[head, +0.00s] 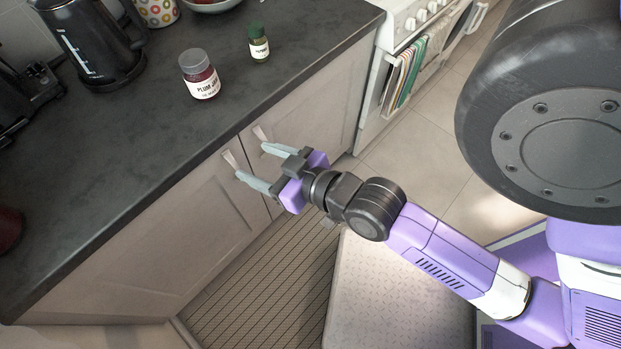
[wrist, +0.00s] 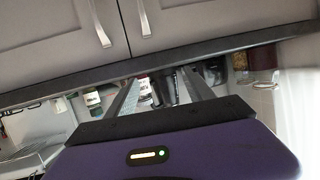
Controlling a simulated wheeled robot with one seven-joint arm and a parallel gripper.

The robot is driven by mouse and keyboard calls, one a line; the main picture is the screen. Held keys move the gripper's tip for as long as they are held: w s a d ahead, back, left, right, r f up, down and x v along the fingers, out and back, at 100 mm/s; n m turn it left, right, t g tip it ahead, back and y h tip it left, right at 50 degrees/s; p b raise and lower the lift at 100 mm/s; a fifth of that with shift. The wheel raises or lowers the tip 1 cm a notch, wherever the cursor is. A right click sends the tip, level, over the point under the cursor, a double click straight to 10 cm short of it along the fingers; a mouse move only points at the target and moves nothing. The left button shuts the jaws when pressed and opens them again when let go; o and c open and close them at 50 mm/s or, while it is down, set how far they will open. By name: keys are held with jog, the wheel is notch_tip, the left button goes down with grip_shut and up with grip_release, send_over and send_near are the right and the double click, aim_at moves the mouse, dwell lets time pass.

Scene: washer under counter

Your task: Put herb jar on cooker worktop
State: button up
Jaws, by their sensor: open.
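The herb jar (head: 259,43) is a small jar with a dark green lid and a pale label. It stands upright on the dark counter in the head view, to the right of the plum jam jar. The white cooker (head: 408,22) stands just right of the counter; its worktop is mostly cut off by the top edge. My gripper (head: 252,161) is open and empty, in front of the cabinet doors and well short of the jar. In the wrist view, its spread fingers (wrist: 158,76) point toward the counter, which appears upside down.
The plum jam jar (head: 200,74) stands close left of the herb jar. A black kettle (head: 93,42), a spotted mug (head: 157,10) and a bowl (head: 210,4) are farther back. Cabinet handles (head: 229,158) are near my fingers. The front middle of the counter (head: 130,150) is clear.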

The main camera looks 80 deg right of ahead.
jog(key=s+a+r+n+t+y, duration=0.1)
jog(key=s+a+n+y, duration=0.1)
jog(key=s+a, duration=0.3)
jog(key=s+a+r+n+y, duration=0.2)
jog(key=s+a+y, duration=0.1)
jog(key=s+a, duration=0.2)
jog(key=shift+s+a+r+n+t, duration=0.3)
jog(key=shift+s+a+t, duration=0.1)
jog(key=shift+s, duration=0.35)
